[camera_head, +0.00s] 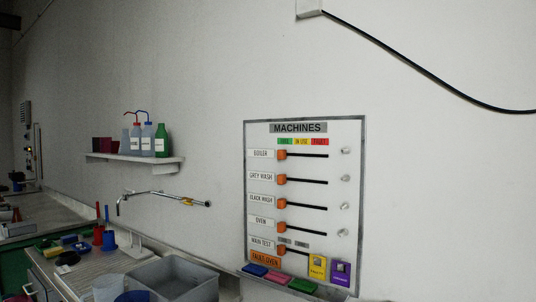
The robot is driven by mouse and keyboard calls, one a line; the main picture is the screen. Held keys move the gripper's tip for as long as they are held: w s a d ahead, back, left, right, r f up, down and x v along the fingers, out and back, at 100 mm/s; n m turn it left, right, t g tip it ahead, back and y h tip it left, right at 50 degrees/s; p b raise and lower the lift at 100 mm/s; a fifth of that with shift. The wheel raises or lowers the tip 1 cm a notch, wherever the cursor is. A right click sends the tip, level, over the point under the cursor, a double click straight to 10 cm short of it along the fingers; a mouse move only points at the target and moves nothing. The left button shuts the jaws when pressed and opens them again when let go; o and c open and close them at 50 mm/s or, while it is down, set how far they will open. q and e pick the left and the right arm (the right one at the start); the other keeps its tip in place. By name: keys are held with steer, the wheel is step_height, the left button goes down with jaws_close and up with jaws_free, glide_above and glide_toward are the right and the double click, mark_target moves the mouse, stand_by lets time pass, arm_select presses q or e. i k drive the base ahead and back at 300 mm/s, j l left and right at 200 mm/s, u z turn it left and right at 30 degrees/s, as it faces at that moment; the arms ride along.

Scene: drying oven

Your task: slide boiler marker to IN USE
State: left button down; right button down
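The MACHINES board (337,230) hangs on the wall right of centre. Its top row is labelled BOILER. The orange boiler marker (282,155) sits at the left end of its black slot (310,156), below the green heading. The yellow IN USE heading (301,142) is in the middle, with a red heading (320,142) to its right. The orange markers of the lower rows also sit at the left ends of their slots. Neither of my grippers is in view.
A shelf (165,159) with several bottles and a wall tap (165,197) are left of the board. Below is a counter with a grey basin (178,277) and coloured items.

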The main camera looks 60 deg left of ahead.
mark_target(281, 153)
steer(key=j+u, duration=0.15)
steer(key=j, duration=0.3)
steer(key=i+j+u, duration=0.1)
steer(key=j, duration=0.3)
steer(key=i+j+u, duration=0.15)
steer(key=j, duration=0.25)
steer(key=i+j+u, duration=0.15)
steer(key=j, duration=0.25)
steer(key=i+j+u, duration=0.15)
steer(key=j, duration=0.25)
steer(key=i+j+u, duration=0.1)
steer(key=j, duration=0.25)
